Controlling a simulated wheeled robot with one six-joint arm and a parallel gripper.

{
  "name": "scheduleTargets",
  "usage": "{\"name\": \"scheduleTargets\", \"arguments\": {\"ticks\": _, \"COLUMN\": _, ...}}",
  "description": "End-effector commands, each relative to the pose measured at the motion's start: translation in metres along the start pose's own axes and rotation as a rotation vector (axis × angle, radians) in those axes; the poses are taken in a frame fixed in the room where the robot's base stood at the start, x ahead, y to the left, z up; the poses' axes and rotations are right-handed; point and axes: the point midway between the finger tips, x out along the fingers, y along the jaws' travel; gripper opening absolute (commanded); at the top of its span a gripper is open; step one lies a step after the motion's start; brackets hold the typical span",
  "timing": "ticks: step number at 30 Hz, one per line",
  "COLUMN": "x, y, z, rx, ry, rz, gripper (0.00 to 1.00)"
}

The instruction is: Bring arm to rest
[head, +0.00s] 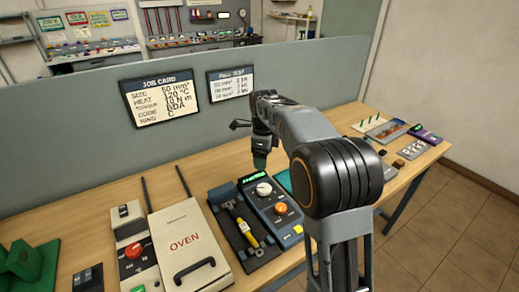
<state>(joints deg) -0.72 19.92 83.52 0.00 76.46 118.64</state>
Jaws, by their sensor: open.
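My arm rises from the lower right and bends over the bench. My gripper (259,160) hangs at its far end, pointing down above the back edge of a blue instrument box (283,233) with a green display, a white knob and an orange button. Part of the gripper is hidden by the arm's own link, and nothing shows held in it. I cannot tell the exact gap between the gripper and the box.
An oven (185,240), a control box with a red button (135,250) and a black tray (225,236) with a yellow-handled tool stand left of the arm. A grey partition (60,118) with a job card (160,95) runs behind. Small parts lie at the bench's right end.

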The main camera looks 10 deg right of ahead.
Motion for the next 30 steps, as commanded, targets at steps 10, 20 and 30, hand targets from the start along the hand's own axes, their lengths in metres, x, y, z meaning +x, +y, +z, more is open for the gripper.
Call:
{"name": "scheduleTargets", "arguments": {"ticks": 10, "x": 0.027, "y": 0.006, "z": -0.003, "rx": -0.597, "ry": -0.002, "rz": -0.008, "gripper": 0.79}}
{"name": "scheduleTargets", "arguments": {"ticks": 20, "x": 0.040, "y": 0.099, "z": -0.053, "rx": -1.635, "ry": 0.031, "rz": -0.101, "gripper": 0.79}}
{"name": "scheduleTargets", "arguments": {"ticks": 30, "x": 0.046, "y": 0.194, "z": -0.105, "rx": -2.061, "ry": 0.142, "rz": -0.245, "gripper": 0.79}}
